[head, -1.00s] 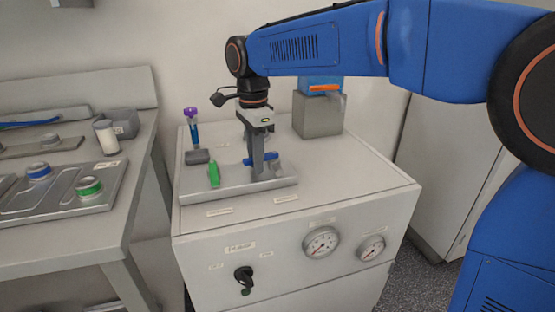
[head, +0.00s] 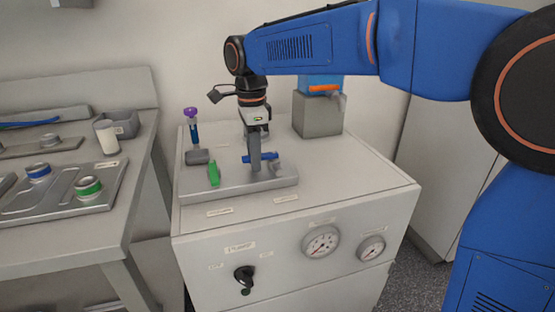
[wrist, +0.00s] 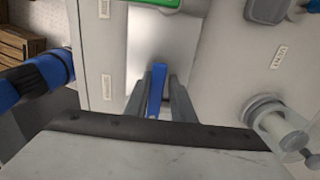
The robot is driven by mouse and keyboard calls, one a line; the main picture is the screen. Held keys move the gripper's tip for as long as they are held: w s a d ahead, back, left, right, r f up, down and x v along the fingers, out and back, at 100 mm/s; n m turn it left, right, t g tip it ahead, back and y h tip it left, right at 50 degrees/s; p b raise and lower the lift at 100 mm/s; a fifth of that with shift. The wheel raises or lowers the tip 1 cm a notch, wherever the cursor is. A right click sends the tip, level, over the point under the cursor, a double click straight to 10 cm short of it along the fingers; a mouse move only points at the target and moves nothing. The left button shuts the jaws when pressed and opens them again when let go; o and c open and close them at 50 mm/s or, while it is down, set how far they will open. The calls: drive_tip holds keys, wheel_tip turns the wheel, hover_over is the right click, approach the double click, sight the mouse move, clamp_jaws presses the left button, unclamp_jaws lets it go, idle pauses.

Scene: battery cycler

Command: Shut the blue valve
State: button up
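The blue valve handle (head: 270,157) lies crosswise at the back right of the metal plate on the pump cabinet. My gripper (head: 255,168) points straight down over it and hides its middle. In the wrist view the blue handle (wrist: 157,92) lies lengthwise between the two fingers of my gripper (wrist: 158,85). One finger is on each side of it, with narrow gaps showing, so the gripper looks open around the handle. Whether the fingertips touch it is hard to see.
A green handle (head: 214,174) stands left of the blue one on the plate (head: 235,188). A purple-topped part (head: 191,114) stands behind it. A grey block (head: 318,115) with a blue top is at the back right. The cabinet's right top is clear.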

drive_tip(key=shift+o, duration=1.2)
drive_tip(key=shift+r, duration=0.1)
drive_tip(key=shift+w+r, duration=0.15)
drive_tip(key=shift+r, duration=1.8)
drive_tip(key=shift+w+r, duration=0.1)
drive_tip(key=shift+r, duration=1.85)
